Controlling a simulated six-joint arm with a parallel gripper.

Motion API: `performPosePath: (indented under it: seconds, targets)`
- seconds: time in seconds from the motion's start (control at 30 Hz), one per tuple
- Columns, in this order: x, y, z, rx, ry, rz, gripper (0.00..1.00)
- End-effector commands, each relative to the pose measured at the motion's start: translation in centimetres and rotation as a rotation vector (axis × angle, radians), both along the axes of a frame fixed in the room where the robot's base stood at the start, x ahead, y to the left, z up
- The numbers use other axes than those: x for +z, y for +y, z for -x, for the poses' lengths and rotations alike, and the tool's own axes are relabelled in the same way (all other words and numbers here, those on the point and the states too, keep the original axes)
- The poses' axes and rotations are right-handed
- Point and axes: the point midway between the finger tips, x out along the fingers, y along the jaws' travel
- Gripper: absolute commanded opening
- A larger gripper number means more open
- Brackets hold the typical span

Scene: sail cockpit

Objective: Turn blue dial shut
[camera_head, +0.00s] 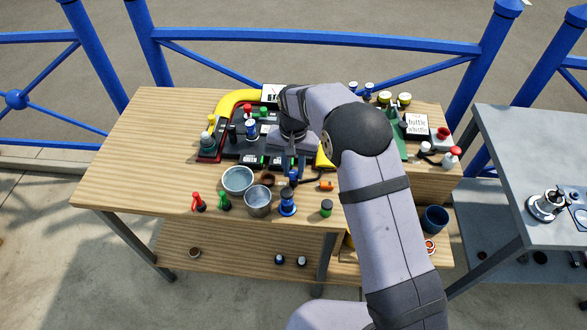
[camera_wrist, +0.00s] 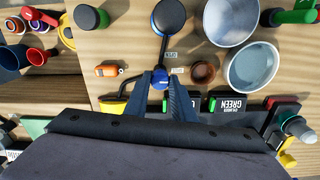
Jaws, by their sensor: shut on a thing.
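The blue dial (camera_wrist: 160,79) is a small round knob, near the middle of the wrist view. My gripper (camera_wrist: 160,76) is shut on it, one finger on each side. The fingers and palm hide part of the knob and what lies beneath. In the head view, the dial (camera_head: 293,175) shows as a small blue spot below my gripper (camera_head: 293,170), at the front edge of the black panel.
Two grey metal cups (camera_head: 237,180) (camera_head: 258,200) stand left of the dial. A brown cup (camera_wrist: 203,72) and an orange piece (camera_wrist: 108,71) lie close on either side. A blue-based piece (camera_head: 288,204) and a green-topped cylinder (camera_head: 326,208) stand near the table's front edge.

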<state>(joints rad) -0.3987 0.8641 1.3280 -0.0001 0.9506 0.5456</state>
Motion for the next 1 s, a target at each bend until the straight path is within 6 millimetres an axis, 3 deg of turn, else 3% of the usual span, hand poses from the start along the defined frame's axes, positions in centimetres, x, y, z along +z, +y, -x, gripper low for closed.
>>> performPosePath:
  seconds: [0.1, 0.13, 0.2, 0.63, 1.0]
  targets:
    - [0.2, 0.1, -0.2, -0.001, -0.008, -0.003, 0.01]
    - [0.2, 0.1, -0.2, -0.001, -0.008, -0.003, 0.3]
    - [0.2, 0.1, -0.2, 0.0, -0.007, -0.003, 0.42]
    - [0.7, 0.0, -0.2, 0.001, -0.004, -0.002, 0.42]
    - [5.4, 0.0, -0.2, 0.0, -0.007, -0.003, 0.42]
